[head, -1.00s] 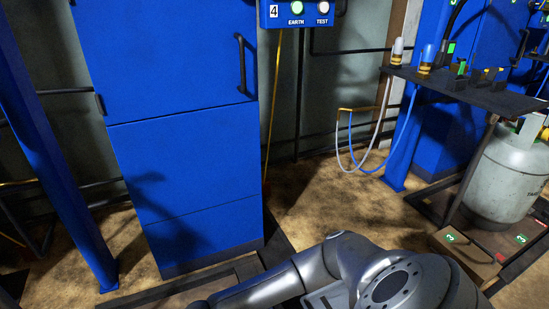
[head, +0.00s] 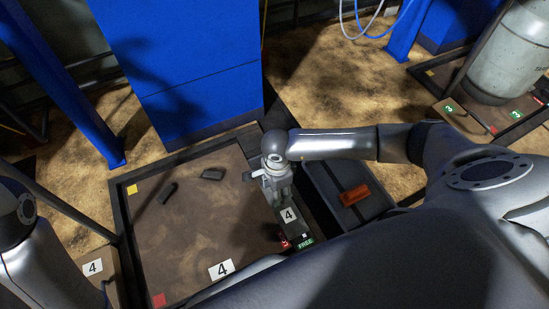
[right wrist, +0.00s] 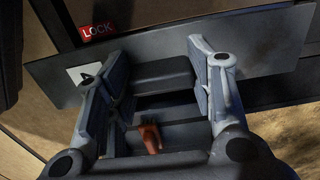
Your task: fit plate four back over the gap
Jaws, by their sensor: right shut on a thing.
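My right gripper (head: 275,178) is shut on the dark handle block (right wrist: 163,75) of plate four. The wrist view shows that block between its two fingers (right wrist: 162,70). Plate four (right wrist: 262,62) is a long grey plate with a white number label, partly hidden by a finger. In the head view its "4" label (head: 289,215) shows below the gripper, at the right side of the weighing platform (head: 190,240). A red LOCK label (right wrist: 97,30) and a green FREE label (head: 305,243) are close to the plate. I cannot tell whether the plate touches the frame. My left gripper is out of view.
Two small dark pieces (head: 168,193) (head: 212,175) lie on the platform. A blue cabinet (head: 185,75) stands behind, and a blue post (head: 65,90) at left. A gas cylinder (head: 515,55) is far right.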

